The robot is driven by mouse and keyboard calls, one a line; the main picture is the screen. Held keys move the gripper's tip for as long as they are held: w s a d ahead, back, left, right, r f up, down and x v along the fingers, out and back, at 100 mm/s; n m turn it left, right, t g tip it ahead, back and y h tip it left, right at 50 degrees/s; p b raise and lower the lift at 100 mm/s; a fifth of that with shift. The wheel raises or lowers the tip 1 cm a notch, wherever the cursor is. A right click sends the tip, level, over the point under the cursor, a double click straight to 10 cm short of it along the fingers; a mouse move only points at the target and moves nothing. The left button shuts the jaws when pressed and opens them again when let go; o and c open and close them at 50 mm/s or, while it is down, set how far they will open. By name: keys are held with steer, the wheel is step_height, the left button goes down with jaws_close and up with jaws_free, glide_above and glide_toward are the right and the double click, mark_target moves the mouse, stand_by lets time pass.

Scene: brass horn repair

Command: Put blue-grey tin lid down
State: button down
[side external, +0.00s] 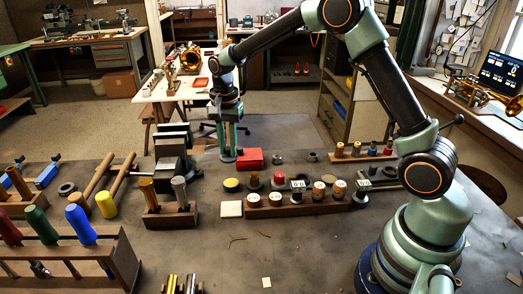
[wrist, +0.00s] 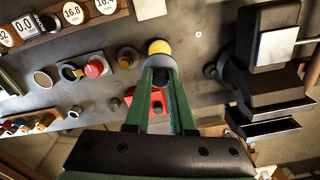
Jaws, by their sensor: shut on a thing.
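My gripper (side external: 228,157) points down just above the bench, left of the red block (side external: 249,158). In the wrist view my gripper (wrist: 160,72) is shut on a small blue-grey piece (wrist: 163,61), which looks like the tin lid and is mostly hidden by the fingers. The lid hardly shows in the side view. A yellow round cap (wrist: 158,47) appears just beyond the fingertips; in the side view this cap (side external: 231,184) lies on the bench in front of my gripper. I cannot tell whether the lid touches the bench.
The vise (side external: 172,150) stands close on the left. A wooden rack (side external: 290,208) of round labelled jars lies in front, with a pale square tile (side external: 231,208) at its left end. A red-topped round piece (wrist: 95,68) and dark rings are nearby. Bare bench lies beside the yellow cap.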

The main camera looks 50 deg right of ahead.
step_height(320, 180, up, 11)
glide_above(295, 162)
step_height(295, 162, down, 17)
steer(key=shift+r, duration=0.1)
steer(key=shift+f, duration=2.45)
steer(key=c, duration=0.8)
jaws_free()
steer(key=shift+f, duration=0.1)
steer(key=shift+o, duration=0.2)
